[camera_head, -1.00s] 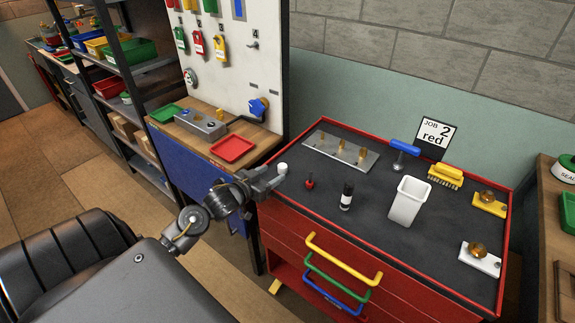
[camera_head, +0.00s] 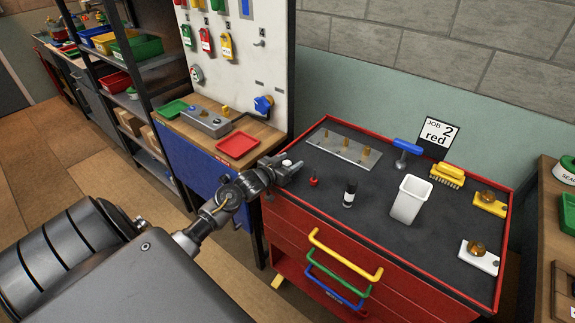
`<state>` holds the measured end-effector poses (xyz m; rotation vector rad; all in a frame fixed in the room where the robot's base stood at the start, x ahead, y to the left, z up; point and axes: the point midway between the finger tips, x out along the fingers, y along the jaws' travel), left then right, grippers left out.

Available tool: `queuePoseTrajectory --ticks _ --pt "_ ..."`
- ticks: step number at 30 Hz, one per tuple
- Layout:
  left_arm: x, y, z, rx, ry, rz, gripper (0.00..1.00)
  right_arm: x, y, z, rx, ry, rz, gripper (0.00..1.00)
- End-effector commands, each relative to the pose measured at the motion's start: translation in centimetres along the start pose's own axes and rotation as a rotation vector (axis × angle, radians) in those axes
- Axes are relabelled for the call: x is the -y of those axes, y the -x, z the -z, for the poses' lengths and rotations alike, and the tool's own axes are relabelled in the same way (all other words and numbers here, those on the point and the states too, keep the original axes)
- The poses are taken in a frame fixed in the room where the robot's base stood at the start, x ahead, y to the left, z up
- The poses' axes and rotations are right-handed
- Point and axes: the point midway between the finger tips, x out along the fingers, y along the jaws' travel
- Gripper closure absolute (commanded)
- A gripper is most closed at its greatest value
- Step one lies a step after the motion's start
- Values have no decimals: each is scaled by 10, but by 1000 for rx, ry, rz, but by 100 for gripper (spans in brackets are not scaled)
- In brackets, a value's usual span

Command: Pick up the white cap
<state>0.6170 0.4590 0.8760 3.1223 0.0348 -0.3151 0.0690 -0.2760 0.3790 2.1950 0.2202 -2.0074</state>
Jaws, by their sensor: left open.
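A small white cap (camera_head: 287,162) shows at the left edge of the red-rimmed tool trolley's dark top (camera_head: 340,198). My left gripper (camera_head: 286,172) reaches in from the left at the trolley's left rim, with its fingers right at the cap. The fingers are open. They hide the lower part of the cap, and I cannot tell whether they touch it. My right gripper is out of view.
A metal plate with brass pegs (camera_head: 344,148) lies behind. A white open container (camera_head: 409,199) stands farther right.

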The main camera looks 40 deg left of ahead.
Motion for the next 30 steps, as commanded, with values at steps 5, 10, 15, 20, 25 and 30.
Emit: queuePoseTrajectory --ticks 5,10,15,20,25,30 --pt "0 -8 -1 0 0 0 45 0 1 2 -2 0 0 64" --pt "0 -8 -1 0 -1 0 47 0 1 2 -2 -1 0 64" --pt "0 -8 -1 1 -1 0 69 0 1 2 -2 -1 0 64" --pt "0 -8 0 1 -1 -1 90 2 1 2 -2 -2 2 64" --pt "0 -8 0 0 -1 -1 93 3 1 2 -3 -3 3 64" --pt "0 -8 2 0 -1 0 93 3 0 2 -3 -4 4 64"
